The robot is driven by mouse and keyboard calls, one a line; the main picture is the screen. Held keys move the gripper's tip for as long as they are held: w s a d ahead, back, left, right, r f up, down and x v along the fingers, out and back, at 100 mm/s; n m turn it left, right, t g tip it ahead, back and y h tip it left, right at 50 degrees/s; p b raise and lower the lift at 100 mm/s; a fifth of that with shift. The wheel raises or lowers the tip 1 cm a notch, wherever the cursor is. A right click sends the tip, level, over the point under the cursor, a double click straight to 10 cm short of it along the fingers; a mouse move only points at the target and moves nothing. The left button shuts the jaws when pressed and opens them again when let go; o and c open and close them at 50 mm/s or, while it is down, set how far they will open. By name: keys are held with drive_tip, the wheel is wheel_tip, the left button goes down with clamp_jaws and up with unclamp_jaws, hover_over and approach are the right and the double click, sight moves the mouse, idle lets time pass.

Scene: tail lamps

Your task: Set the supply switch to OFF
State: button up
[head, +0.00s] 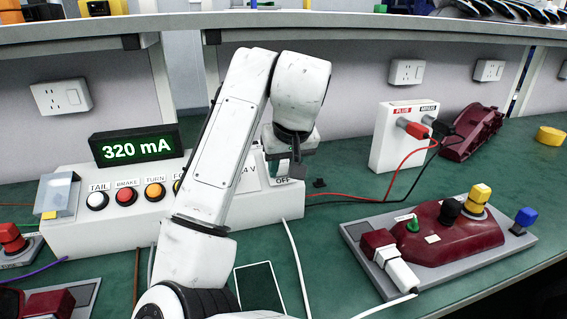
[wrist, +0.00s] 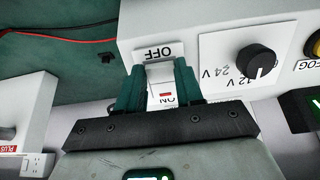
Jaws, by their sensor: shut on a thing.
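The supply switch (wrist: 160,74) is a small white rocker with a red mark on the end of the white control box (wrist: 222,22). In the wrist view its OFF label (wrist: 152,52) is upside down above it, and its ON label (wrist: 166,101) is partly visible below. My gripper (wrist: 158,82) has its teal fingers on both sides of the switch and is shut on it. I cannot tell which way the rocker is set. In the head view my gripper (head: 283,164) is at the box's right end, hiding the switch, with the OFF label (head: 283,181) just below.
A lit display (head: 136,146) reads 320 mA above several buttons. A voltage knob (wrist: 257,61) sits beside the switch. A white socket block (head: 386,150) with red and black leads stands right. A dark red lamp (head: 452,232) lies on a grey plate.

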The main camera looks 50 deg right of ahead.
drive_tip(key=shift+s+f+t+h, duration=0.15)
drive_tip(key=shift+f+t+h, duration=0.1)
drive_tip(key=shift+t+h, duration=0.35)
drive_tip(key=o, duration=1)
drive_tip(key=shift+o, duration=0.2)
drive_tip(key=shift+a, duration=0.1)
drive_tip(key=p+v, duration=0.3)
drive_tip(key=v, duration=0.7)
drive_tip(key=shift+s+r+p, duration=0.25)
drive_tip(key=shift+r+p, duration=0.05)
drive_tip(key=shift+r, duration=0.05)
